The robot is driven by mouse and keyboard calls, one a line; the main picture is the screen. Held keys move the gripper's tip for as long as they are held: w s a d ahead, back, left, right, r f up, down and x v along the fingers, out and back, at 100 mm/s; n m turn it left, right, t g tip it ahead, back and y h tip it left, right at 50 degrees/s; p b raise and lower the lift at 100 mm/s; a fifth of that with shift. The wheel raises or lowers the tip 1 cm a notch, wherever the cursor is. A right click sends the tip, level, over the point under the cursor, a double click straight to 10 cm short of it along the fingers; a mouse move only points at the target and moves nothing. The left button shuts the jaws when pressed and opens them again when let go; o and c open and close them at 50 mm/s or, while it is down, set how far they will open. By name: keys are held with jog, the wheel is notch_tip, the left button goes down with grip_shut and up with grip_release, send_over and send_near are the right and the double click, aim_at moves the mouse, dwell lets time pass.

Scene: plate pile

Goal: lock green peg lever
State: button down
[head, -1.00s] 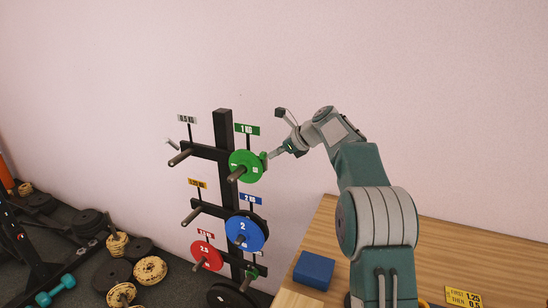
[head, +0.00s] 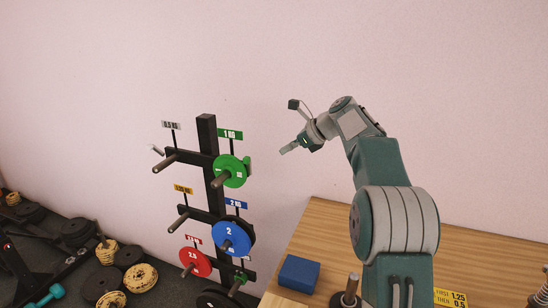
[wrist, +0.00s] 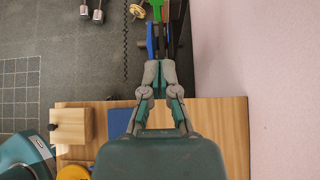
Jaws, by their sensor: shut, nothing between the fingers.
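The green 1 KG plate (head: 231,171) hangs on the upper right peg of the black rack (head: 207,135). A green lever piece (head: 247,164) shows at the plate's right edge, partly hidden by it. I cannot tell from its shape whether it is locked. My gripper (head: 285,150) is shut and empty, to the right of the plate and lever and apart from them. In the wrist view my closed fingers (wrist: 158,66) point toward green parts (wrist: 156,6) at the top edge.
Below hang a blue 2 KG plate (head: 233,237) and a red plate (head: 195,262). The wooden table (head: 330,229) holds a blue block (head: 298,273) and an upright peg (head: 350,290). Weights lie on the floor at left.

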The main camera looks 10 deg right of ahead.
jog(key=shift+a+r+v, duration=0.35)
jog(key=shift+r+v, duration=0.05)
jog(key=shift+v, duration=1.75)
jog(key=s+a+n+h, duration=0.35)
jog(key=s+n, duration=0.25)
jog(key=s, duration=0.5)
jog(key=s+a+n+h, duration=0.2)
jog(key=s+a+n, duration=0.3)
jog(key=s, duration=0.6)
jog(key=s+d+f+n+h, duration=0.1)
jog(key=s+f+n, duration=0.5)
jog(key=s, duration=0.3)
jog(key=s+f+n+h, duration=0.2)
jog(key=s+f+n, duration=0.4)
jog(key=s, duration=0.4)
jog(key=shift+s+d+n, duration=0.3)
jog(key=shift+d+n, duration=0.05)
jog(key=shift+n, duration=0.55)
